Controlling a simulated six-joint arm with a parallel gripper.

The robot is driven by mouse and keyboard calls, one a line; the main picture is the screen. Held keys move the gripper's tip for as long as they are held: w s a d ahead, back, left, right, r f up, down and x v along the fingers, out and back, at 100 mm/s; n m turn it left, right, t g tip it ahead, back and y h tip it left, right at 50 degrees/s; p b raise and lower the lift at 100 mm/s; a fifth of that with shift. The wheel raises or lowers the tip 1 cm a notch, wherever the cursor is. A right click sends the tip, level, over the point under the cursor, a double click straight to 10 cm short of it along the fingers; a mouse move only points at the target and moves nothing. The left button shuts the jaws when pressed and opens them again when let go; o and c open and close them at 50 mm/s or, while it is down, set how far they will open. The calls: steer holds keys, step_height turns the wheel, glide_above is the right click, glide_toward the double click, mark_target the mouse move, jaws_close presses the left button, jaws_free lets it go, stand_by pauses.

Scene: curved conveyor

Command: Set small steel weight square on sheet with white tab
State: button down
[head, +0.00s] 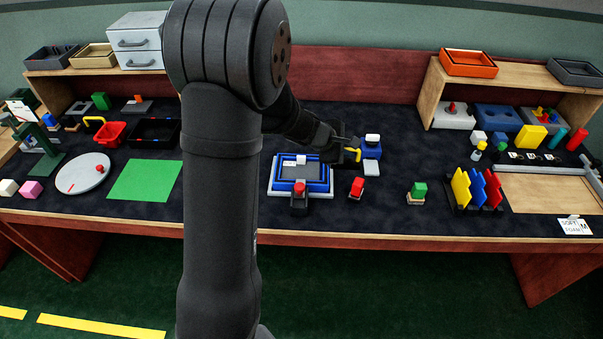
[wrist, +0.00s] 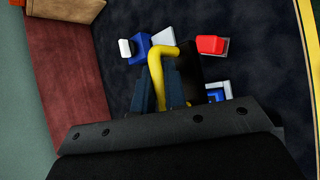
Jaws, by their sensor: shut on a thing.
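My gripper (head: 346,152) is right of the middle of the dark table, above its surface. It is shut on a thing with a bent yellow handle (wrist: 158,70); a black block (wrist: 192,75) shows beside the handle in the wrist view. The fingers hide part of it. A stack of blue and grey frames or sheets (head: 283,186) lies left of my gripper, with a small white tab-like piece (head: 288,162) and a small grey block (head: 300,159) on it. I cannot tell whether that grey block is the steel weight.
A blue block with a white top (head: 371,146) and a pale square pad (head: 371,169) are right of my gripper. A green block (head: 419,189) and upright coloured plates (head: 477,188) are farther right. Table between them is clear.

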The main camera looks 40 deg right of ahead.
steer(key=a, duration=0.1)
steer(key=w+a, duration=0.2)
steer(key=a, duration=0.1)
steer(key=shift+r, duration=0.4)
glide_above(301, 173)
step_height(301, 173, down, 7)
steer(key=shift+f, duration=1.9)
steer(key=c, duration=1.9)
jaws_free()
steer(key=shift+f, duration=0.2)
steer(key=o, duration=0.4)
steer(key=shift+r, duration=0.1)
